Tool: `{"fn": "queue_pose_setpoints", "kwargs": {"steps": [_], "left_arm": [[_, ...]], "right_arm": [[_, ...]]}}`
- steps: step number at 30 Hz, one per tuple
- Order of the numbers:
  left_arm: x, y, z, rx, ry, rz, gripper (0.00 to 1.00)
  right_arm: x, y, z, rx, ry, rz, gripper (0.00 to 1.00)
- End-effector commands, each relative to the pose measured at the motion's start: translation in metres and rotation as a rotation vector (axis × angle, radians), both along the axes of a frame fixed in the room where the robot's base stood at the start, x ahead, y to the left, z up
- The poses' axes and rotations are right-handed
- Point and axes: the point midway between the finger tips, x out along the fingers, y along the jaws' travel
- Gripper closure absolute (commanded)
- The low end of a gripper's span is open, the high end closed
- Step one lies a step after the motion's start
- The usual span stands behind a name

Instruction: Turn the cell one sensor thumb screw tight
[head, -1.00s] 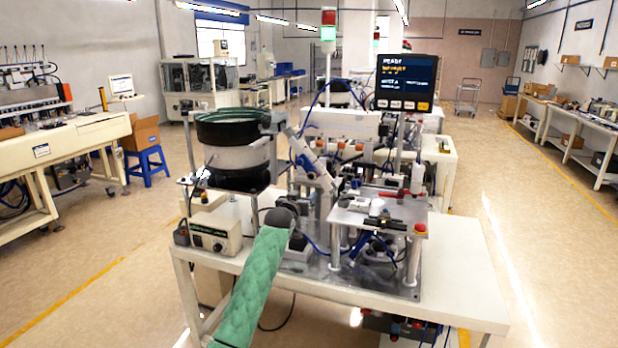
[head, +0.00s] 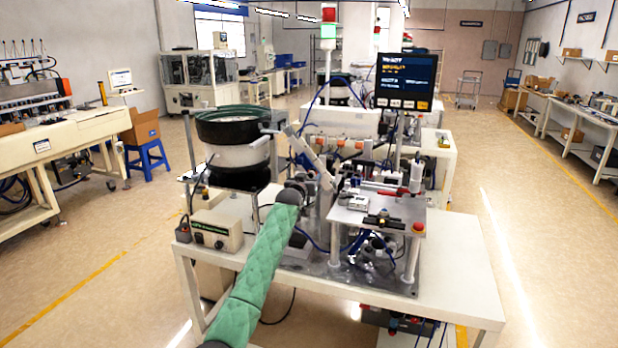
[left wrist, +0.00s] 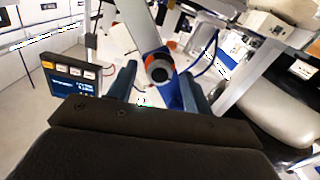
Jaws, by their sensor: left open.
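In the left wrist view, a dark round knob (left wrist: 160,72) with an orange-red ring sits at the end of a pale grey bar (left wrist: 140,24). It looks like the sensor thumb screw, but I cannot be sure. My left gripper (left wrist: 157,78) is open, with one blue-grey finger on each side of the knob in the picture; I cannot tell whether they touch it. In the head view my left gripper (head: 301,187) is at the end of the green-sleeved arm, beside the sloping chute (head: 308,150); its fingertips are hard to make out. My right gripper is not in view.
The bowl feeder (head: 236,155) stands left of the arm, with a control box (head: 215,230) below it. A raised plate (head: 375,215) with a red button is to the right. The screen (head: 405,80) stands behind. The white table's (head: 455,270) front right is bare.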

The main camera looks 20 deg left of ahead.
Motion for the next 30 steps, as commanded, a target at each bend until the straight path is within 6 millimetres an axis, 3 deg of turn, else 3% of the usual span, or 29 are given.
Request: {"fn": "queue_pose_setpoints", "kwargs": {"steps": [7, 14, 15, 26, 30], "left_arm": [[0.001, 0.000, 0.000, 0.000, 0.000, 0.000, 0.50], [0.000, 0.000, 0.000, 0.000, 0.000, 0.000, 0.93], [0.000, 0.000, 0.000, 0.000, 0.000, 0.000, 0.94], [0.000, 0.001, -0.001, 0.065, -0.002, 0.000, 0.94], [0.000, 0.001, -0.002, 0.150, -0.005, 0.001, 0.94]], "right_arm": [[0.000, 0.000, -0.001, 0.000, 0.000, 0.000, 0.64], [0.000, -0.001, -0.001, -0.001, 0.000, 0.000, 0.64], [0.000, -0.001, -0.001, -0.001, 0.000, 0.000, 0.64], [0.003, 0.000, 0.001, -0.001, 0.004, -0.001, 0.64], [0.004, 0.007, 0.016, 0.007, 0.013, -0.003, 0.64]]}}
